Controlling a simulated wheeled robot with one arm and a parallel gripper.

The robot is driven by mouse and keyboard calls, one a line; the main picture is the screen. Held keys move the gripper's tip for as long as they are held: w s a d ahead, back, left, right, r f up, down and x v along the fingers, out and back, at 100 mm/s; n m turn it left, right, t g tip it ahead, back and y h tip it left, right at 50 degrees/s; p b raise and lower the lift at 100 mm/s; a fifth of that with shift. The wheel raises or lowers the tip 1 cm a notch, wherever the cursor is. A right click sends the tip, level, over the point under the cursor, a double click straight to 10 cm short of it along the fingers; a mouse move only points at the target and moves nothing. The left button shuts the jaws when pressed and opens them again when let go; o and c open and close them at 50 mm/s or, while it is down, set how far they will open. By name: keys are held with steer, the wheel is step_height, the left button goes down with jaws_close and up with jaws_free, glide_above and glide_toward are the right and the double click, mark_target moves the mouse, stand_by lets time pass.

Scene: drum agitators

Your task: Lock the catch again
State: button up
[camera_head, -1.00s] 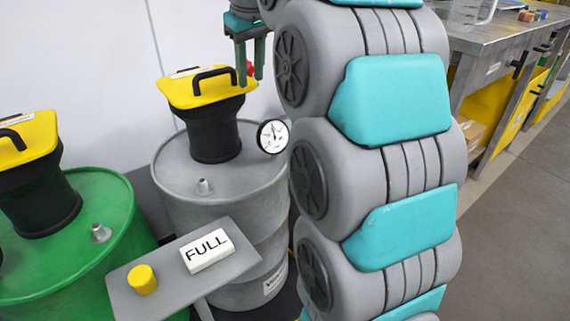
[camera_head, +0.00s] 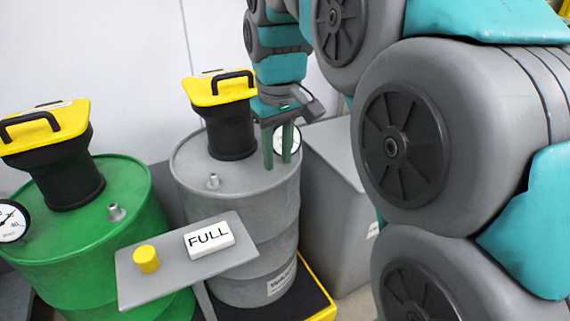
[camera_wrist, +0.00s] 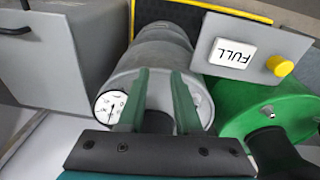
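My gripper (camera_head: 278,148) points down over the right part of the grey drum's (camera_head: 190,180) lid, in front of a round white gauge (camera_head: 293,131). Its two green fingers are apart with nothing between them. In the wrist view the open fingers (camera_wrist: 159,100) lie over the grey drum (camera_wrist: 155,57), with the gauge (camera_wrist: 110,106) just left of them. A black agitator head with a yellow top (camera_head: 218,89) and black handle stands on the grey drum. I cannot make out the catch in either current view; the gripper or the head may hide it.
A green drum (camera_head: 130,193) with a similar head stands at left. A grey panel (camera_head: 160,272) in front carries a FULL sign (camera_head: 209,239) and a yellow knob (camera_head: 146,259). A grey cabinet (camera_head: 335,185) stands right of the grey drum.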

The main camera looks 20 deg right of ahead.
steer(key=shift+s+f, duration=0.5)
steer(key=shift+s, duration=0.25)
